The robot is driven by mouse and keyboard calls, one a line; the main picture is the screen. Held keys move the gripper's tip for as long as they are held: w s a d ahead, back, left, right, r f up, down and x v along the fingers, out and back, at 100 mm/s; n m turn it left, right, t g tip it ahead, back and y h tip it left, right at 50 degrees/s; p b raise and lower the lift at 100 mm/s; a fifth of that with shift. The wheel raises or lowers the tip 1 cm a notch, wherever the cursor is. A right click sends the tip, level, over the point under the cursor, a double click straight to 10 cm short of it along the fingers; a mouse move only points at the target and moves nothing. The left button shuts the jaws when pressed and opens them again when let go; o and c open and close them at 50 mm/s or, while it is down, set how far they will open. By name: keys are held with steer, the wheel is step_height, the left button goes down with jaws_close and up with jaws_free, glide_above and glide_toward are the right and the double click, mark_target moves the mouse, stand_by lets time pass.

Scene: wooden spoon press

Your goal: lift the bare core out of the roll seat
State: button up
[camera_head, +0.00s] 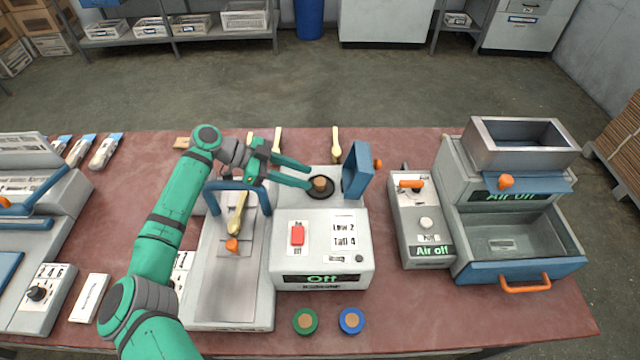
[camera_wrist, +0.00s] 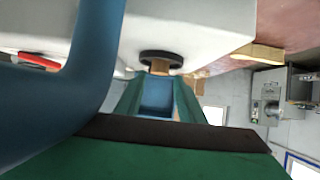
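The bare core (camera_head: 320,182) is a small brown cylinder standing in the black round roll seat (camera_head: 320,194) on the grey press. In the wrist view the core (camera_wrist: 160,66) shows straight ahead, with the dark ring of the seat (camera_wrist: 160,54) around it. My gripper (camera_head: 310,177) has green fingers and comes in from the left, level with the core. Its fingers are apart, with a clear gap between them and the tips close to the core. I cannot tell whether a fingertip touches it.
A blue upright flap (camera_head: 357,168) stands just right of the seat. A blue arched handle (camera_head: 238,186) stands below my wrist, beside a wooden spoon (camera_head: 238,214). A green roll (camera_head: 305,321) and a blue roll (camera_head: 351,320) lie at the front edge.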

mark_target(318, 181)
steer(key=x, duration=0.4)
steer(key=shift+d+f, duration=0.1)
steer(key=shift+d, duration=0.05)
steer(key=c, duration=0.8)
